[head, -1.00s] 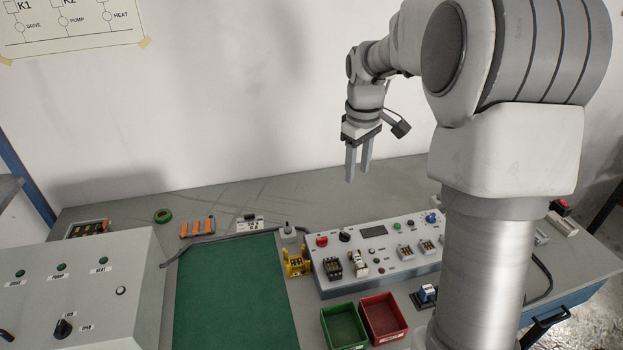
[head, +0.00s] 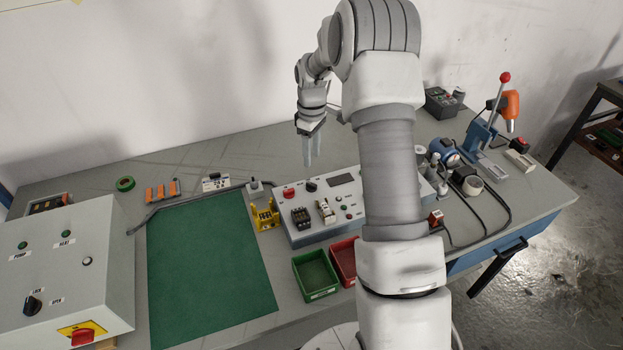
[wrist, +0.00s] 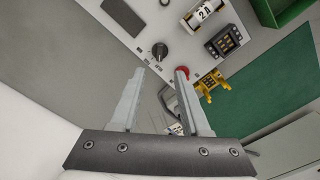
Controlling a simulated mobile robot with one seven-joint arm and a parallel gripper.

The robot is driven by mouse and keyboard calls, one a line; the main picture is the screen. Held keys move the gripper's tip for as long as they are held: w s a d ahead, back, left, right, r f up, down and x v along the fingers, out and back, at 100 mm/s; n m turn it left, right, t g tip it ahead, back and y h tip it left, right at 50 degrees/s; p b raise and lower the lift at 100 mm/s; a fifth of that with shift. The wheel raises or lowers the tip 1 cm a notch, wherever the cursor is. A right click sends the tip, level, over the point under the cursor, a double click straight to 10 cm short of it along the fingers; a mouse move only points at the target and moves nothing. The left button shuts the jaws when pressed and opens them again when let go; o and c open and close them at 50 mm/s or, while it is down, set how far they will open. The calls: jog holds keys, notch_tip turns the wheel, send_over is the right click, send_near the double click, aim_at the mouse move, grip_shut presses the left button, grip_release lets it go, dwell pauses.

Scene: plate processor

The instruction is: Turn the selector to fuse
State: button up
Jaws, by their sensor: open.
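A black selector knob (head: 311,186) sits on the sloped top of the light grey test panel (head: 305,232), between a red button (head: 289,193) and a dark display (head: 341,180). The knob also shows in the wrist view (wrist: 160,50), with small markings around it too blurred to read. My gripper (head: 309,163) is open and empty, pointing down above the back of the panel. In the wrist view, my fingers (wrist: 162,72) are spread apart, with the knob beyond the tips and between their lines. The fingers appear apart from the knob.
A fuse holder marked 2A (wrist: 204,12) and a black module (head: 301,217) sit on the panel. A yellow holder (head: 264,215) stands left of it. A green bin (head: 313,288) and red bin (head: 343,265) stand in front. The green mat (head: 205,265) is clear.

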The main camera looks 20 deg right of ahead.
aim_at(312, 184)
notch_tip(312, 184, down, 10)
jog(key=shift+f, duration=0.1)
dwell(0.4)
grip_shut()
